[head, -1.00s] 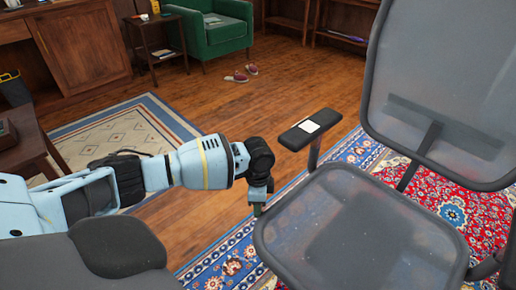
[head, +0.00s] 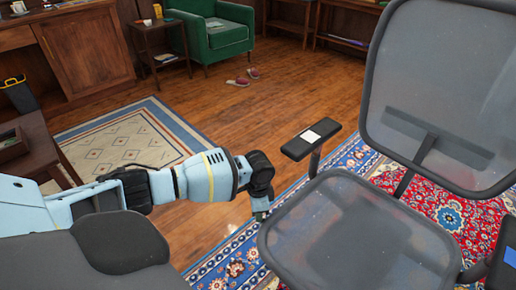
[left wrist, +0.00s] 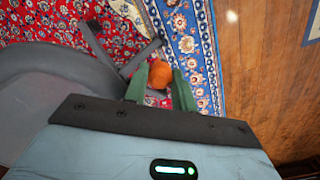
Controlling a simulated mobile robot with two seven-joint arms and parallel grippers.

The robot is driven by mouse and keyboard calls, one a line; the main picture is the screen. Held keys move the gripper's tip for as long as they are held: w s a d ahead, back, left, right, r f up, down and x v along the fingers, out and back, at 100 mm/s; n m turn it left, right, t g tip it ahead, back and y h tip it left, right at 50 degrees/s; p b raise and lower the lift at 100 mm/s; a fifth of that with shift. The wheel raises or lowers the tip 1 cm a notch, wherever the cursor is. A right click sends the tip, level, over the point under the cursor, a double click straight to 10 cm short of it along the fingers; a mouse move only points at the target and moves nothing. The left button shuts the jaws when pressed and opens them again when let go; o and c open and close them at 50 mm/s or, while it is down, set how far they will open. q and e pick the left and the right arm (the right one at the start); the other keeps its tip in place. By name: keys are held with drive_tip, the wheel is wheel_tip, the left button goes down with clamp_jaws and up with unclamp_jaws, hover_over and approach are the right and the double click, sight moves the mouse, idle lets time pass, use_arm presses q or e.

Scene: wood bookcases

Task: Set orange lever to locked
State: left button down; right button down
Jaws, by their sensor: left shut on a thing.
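The orange lever (left wrist: 160,75) shows as a rounded orange knob in the left wrist view, between the two green fingers of my left gripper (left wrist: 160,90). The gripper is shut on it. In the head view my left gripper (head: 261,215) points down beside the left edge of the office chair's mesh seat (head: 355,235), and the lever is hidden there. The chair has a grey mesh backrest (head: 440,85) and a black armrest (head: 312,140) with a white patch on top. My right gripper is not in view.
The chair stands on a red and blue patterned rug (head: 450,215). A green armchair (head: 212,28), a small side table (head: 158,45) and slippers (head: 243,78) are farther back. A beige rug (head: 120,140) lies left. Wood floor (head: 230,115) between them is clear.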

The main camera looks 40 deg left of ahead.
use_arm(q)
drive_tip(key=p, duration=0.1)
drive_tip(key=s+n+p, duration=0.1)
drive_tip(key=shift+d+r+n+p, duration=0.15)
drive_tip(key=shift+r+n+p, duration=0.15)
drive_tip(key=shift+p, duration=0.1)
drive_tip(key=shift+s+f+n+p, duration=0.25)
drive_tip(key=shift+s+n+p, duration=0.05)
drive_tip(key=shift+n+p, duration=0.15)
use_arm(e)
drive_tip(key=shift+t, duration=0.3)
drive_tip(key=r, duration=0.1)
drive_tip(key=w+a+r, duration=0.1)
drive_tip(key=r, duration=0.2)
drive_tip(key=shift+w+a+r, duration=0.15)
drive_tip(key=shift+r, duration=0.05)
use_arm(q)
drive_tip(key=c, duration=1.3)
unclamp_jaws()
drive_tip(key=shift+o, duration=0.8)
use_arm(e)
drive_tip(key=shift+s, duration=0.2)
use_arm(q)
drive_tip(key=shift+d, duration=0.1)
